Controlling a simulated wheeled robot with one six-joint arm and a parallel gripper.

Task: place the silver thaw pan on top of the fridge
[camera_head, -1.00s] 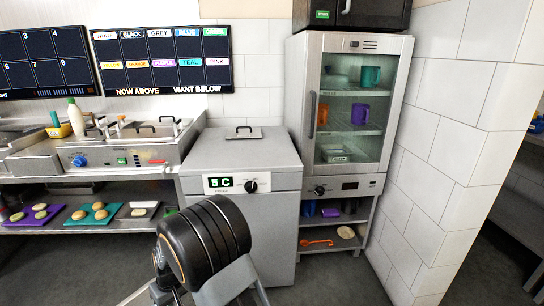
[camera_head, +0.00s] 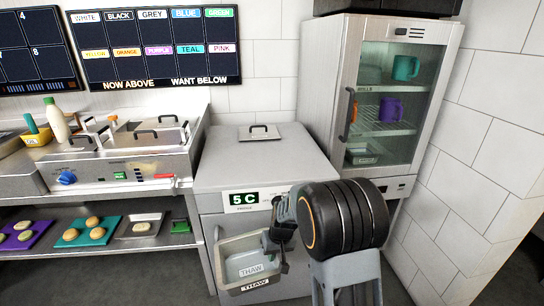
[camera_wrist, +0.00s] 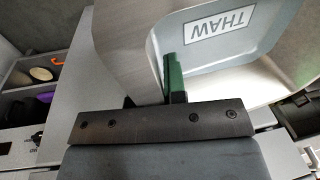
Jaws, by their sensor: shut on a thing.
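The silver thaw pan (camera_head: 222,252) is in front of the fridge, below its display, with a THAW label on its front and another inside. My gripper (camera_head: 279,255) is shut on the pan's right wall. In the wrist view, a green finger of my gripper (camera_wrist: 175,75) is inside the wall, and the pan (camera_wrist: 118,45) fills much of the upper picture. The other finger is mostly hidden. The fridge (camera_head: 215,176) is a grey box with a 5 C display. Its flat top carries a silver lid with a black handle (camera_head: 259,136).
A glass-door cabinet (camera_head: 437,95) with mugs stands right of the fridge. A fryer counter (camera_head: 110,180) stands left, above a shelf with trays of buns (camera_head: 130,225). The fridge top is bare around and in front of the lid. A tiled wall stands at right.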

